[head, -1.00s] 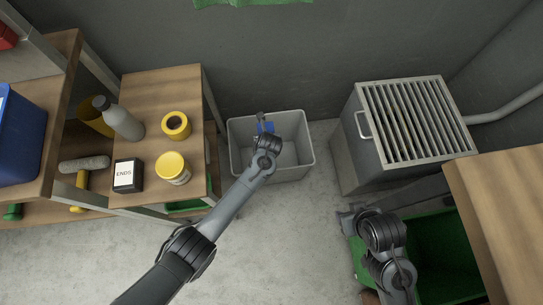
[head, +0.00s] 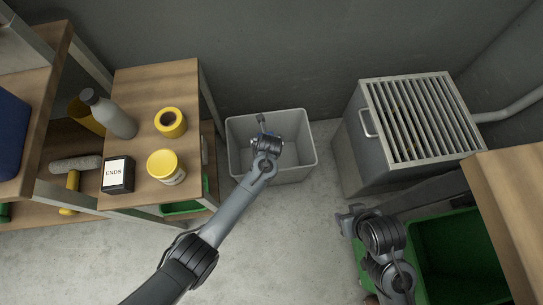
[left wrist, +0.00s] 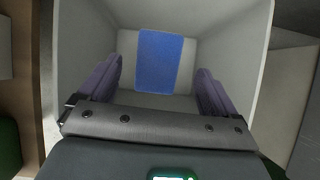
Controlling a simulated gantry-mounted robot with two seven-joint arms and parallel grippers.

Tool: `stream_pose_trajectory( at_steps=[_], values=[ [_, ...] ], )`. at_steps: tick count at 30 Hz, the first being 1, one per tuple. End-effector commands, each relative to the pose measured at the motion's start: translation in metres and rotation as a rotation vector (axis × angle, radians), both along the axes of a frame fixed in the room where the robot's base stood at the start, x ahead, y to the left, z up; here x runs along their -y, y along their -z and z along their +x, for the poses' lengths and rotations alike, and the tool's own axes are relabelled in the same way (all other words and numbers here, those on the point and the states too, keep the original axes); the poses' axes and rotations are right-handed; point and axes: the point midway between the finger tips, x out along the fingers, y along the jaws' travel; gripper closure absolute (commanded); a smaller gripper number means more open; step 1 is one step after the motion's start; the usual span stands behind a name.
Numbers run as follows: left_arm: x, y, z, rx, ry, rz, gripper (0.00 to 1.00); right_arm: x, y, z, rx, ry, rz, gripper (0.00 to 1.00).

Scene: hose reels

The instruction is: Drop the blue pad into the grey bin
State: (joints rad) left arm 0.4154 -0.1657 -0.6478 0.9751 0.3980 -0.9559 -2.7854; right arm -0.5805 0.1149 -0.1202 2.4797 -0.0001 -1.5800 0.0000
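The grey bin (head: 306,158) stands on the floor against the back wall. My left gripper (head: 262,128) reaches down into its mouth. In the left wrist view the two fingers of my left gripper (left wrist: 159,88) are spread wide. The blue pad (left wrist: 160,62) lies inside the bin beyond them, with a gap to each finger. In the head view the wrist hides nearly all of the pad. My right gripper (head: 350,218) is low on the right by a green crate; its fingers are too unclear to read.
A wooden shelf (head: 150,85) left of the bin holds a grey bottle (head: 112,117), yellow tape (head: 170,123), a yellow-lidded jar (head: 166,167) and a black ENDS box (head: 117,174). A slatted metal cabinet (head: 412,130) stands right. Green crate (head: 455,255) lies lower right.

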Motion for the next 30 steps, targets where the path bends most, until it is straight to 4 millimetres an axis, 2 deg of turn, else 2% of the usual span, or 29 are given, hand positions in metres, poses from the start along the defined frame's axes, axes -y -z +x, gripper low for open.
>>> stream_pose_trajectory(
  at_steps=[8, 13, 30],
  values=[
    [0.0, 0.0, 0.0, -0.001, 0.0, 0.0, 0.0, 0.0, 0.0, 0.0, 0.0, -0.002, -0.002, 0.57],
    [-0.001, -0.008, -0.003, 0.0, 0.0, 0.001, 0.0, 0.001, -0.008, 0.0, 0.001, -0.004, -0.007, 0.57],
    [0.002, -0.078, -0.044, 0.0, 0.002, 0.001, 0.0, 0.002, -0.076, 0.0, 0.001, -0.005, -0.008, 0.57]
  ],
)
